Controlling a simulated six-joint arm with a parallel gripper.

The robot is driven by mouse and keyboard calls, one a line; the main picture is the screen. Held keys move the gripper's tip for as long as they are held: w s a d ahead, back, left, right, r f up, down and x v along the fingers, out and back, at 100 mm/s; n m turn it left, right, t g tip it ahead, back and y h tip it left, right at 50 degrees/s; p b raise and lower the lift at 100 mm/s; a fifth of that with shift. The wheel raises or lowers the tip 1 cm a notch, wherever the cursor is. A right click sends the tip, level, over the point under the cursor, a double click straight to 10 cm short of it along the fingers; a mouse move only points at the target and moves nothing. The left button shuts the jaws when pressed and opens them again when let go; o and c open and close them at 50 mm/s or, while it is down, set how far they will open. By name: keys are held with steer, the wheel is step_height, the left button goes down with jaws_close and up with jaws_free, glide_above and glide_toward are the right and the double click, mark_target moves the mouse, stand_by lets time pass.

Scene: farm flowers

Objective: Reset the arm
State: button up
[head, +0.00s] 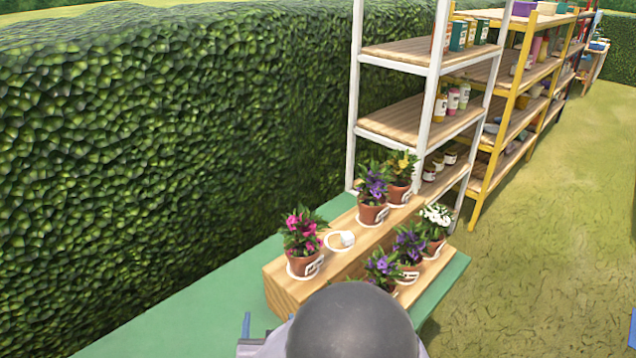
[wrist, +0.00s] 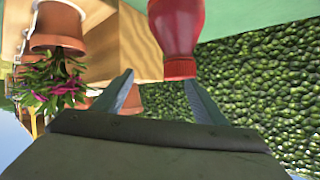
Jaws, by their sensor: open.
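My gripper (wrist: 158,78) is open in the wrist view, with its two blue-grey fingers apart. A red bottle-like object (wrist: 178,30) with a darker red end shows just past the fingertips, nearer the right finger. I cannot tell whether it touches that finger. The fingers are not clearly visible in the head view, where a dark rounded part of my arm covers the bottom middle.
A wooden stepped stand (head: 275,292) on a green table (head: 190,318) holds several potted flowers, including a pink one (head: 302,235). A white ring (head: 340,240) there is empty. A hedge (head: 160,130) stands left, shelves (head: 420,52) behind, open grass right.

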steer(key=s+d+g+h, duration=0.1)
steer(key=s+d+g, duration=0.3)
steer(key=d, duration=0.4)
steer(key=s+d+g+p, duration=0.1)
steer(key=s+d+g, duration=0.3)
steer(key=s+d, duration=0.2)
steer(key=s+d+r+g+h, duration=0.1)
steer(key=s+d+g, duration=0.3)
steer(key=d, duration=0.7)
steer(key=shift+s+h, duration=0.3)
steer(key=shift+s, duration=0.35)
